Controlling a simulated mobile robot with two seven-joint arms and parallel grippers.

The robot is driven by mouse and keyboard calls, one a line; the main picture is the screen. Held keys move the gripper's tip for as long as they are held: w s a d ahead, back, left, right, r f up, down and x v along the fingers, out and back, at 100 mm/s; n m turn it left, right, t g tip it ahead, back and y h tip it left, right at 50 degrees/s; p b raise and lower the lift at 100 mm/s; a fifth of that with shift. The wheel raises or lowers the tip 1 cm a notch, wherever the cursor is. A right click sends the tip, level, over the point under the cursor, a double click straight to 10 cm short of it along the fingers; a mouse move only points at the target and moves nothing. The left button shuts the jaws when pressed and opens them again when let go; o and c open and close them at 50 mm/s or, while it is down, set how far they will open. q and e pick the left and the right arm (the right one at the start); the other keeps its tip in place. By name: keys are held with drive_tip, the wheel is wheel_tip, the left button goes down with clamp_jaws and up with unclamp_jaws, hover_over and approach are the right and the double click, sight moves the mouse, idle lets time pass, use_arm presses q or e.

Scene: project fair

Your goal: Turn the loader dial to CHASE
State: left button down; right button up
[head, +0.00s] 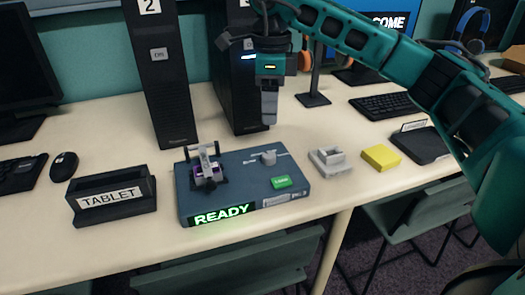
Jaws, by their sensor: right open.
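The loader is a flat blue-grey box (236,193) on the table, with a lit green READY display (222,215) on its front. Its small grey dial (268,158) is on the top, toward the back right, with tiny labels beside it that I cannot read. A green button (281,182) and a clamp-like socket (208,164) with a purple part are also on top. My right gripper (269,121) points down, open and empty, above and behind the dial, apart from it. My left gripper is out of view.
A grey cradle (331,160), yellow block (381,157) and black tray (424,143) lie to the right. Two black computer towers (170,100) (236,85) stand behind. The table's front edge is close to the loader.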

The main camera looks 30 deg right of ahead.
sight(269, 155)
wheel_tip(269, 155, down, 10)
drive_tip(key=b, duration=0.2)
drive_tip(key=shift+b, duration=0.4)
drive_tip(key=shift+f, duration=0.65)
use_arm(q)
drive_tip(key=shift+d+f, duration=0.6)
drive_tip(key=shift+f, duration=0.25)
use_arm(e)
drive_tip(key=shift+f, duration=0.15)
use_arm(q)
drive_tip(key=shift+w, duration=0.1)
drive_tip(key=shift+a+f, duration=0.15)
use_arm(e)
drive_tip(key=c, duration=1)
